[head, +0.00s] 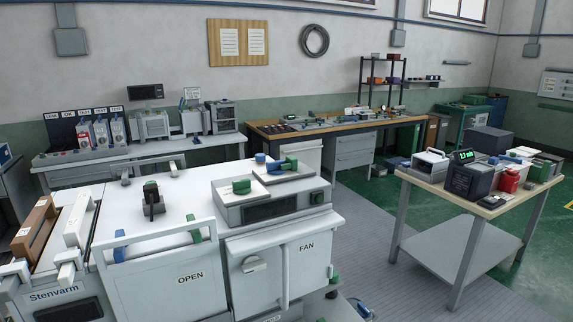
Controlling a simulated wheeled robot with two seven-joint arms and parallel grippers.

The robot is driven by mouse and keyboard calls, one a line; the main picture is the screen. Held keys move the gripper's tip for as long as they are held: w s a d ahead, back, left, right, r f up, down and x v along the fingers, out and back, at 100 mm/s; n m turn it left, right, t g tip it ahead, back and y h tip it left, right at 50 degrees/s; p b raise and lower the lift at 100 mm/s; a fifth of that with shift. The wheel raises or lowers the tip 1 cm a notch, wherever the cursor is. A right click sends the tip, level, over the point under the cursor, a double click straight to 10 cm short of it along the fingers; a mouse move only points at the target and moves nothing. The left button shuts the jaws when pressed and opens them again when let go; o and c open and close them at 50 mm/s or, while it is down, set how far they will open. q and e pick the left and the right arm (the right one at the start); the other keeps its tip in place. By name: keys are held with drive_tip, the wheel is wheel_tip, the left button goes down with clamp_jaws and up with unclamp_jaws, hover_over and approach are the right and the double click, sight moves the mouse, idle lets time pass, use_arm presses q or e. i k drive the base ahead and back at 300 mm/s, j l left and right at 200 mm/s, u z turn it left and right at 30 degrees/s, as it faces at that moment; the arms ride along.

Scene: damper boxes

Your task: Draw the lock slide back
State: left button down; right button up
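A white machine fills the lower left and middle. Its front flap (165,265) reads "OPEN"; a blue tab (119,246) and a green tab (194,225) stand at its upper edge. Behind them a dark lever with a green top (152,200) stands upright on the white lid (185,207). To the right, a green knob (242,187) sits on a pale plate, and a blue and green handle (282,165) sits on another plate. I cannot tell which of these is the lock slide. Neither of my grippers is in view.
A unit marked "Stenvarm" (55,294) with brown and white bars stands at far left. A "FAN" cabinet door (305,265) faces front. A table (425,181) with instruments stands right; grey matting (365,215) between is mostly clear. Workbenches line the back wall.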

sight(291, 162)
drive_tip(key=i+l+u, duration=0.1)
drive_tip(key=l, duration=0.3)
drive_tip(key=i+l+u, duration=0.1)
drive_tip(key=l, duration=0.3)
drive_tip(key=i+l+u, duration=0.1)
drive_tip(key=l, duration=0.3)
drive_tip(key=i+l, duration=0.25)
drive_tip(key=l, duration=0.15)
drive_tip(key=i+l+u, duration=0.15)
drive_tip(key=l, duration=0.25)
drive_tip(key=k, duration=0.05)
